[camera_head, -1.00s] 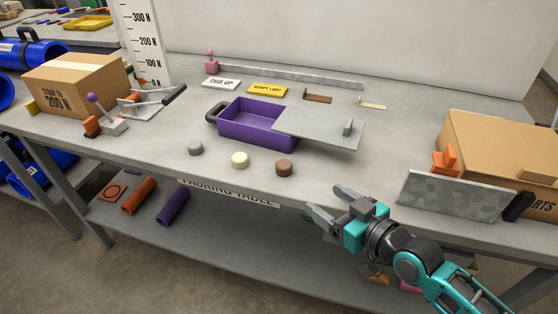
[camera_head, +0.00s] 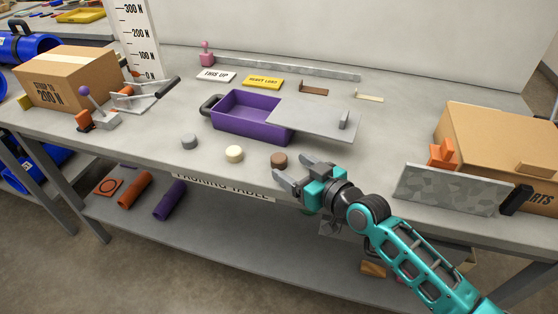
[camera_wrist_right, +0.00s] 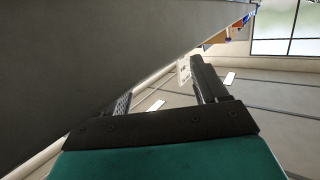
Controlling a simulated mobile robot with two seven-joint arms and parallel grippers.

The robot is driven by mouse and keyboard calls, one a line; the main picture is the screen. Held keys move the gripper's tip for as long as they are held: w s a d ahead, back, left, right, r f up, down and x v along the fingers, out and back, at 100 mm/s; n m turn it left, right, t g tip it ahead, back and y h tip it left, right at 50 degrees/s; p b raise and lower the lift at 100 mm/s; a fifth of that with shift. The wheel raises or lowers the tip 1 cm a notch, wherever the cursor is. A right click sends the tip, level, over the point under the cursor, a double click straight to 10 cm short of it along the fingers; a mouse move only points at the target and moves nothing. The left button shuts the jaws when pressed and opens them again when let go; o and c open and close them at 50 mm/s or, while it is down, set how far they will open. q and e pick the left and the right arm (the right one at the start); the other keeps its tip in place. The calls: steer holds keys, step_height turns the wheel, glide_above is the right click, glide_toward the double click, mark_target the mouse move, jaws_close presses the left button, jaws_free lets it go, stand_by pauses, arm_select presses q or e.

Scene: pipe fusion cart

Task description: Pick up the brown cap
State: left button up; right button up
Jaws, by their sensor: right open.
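The brown cap (camera_head: 279,160) stands on the packing table near its front edge, right of a cream cap (camera_head: 234,154) and a grey cap (camera_head: 189,142). My right gripper (camera_head: 289,170) is open and empty, just in front of the brown cap in the head view. Whether its fingers touch the cap cannot be told. In the right wrist view the open fingers (camera_wrist_right: 165,95) show with nothing between them, and the brown cap is not visible there. My left gripper is not in view.
A purple box (camera_head: 250,132) with a grey lid (camera_head: 318,120) partly over it stands behind the caps. A cardboard box (camera_head: 500,150) and a grey plate (camera_head: 450,190) are at right. Another cardboard box (camera_head: 70,80) is at left. The table front between is clear.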

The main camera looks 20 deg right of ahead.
mark_target(285, 162)
steer(key=x, duration=0.4)
steer(key=shift+w, duration=0.3)
steer(key=c, duration=1.1)
steer(key=shift+c, duration=0.2)
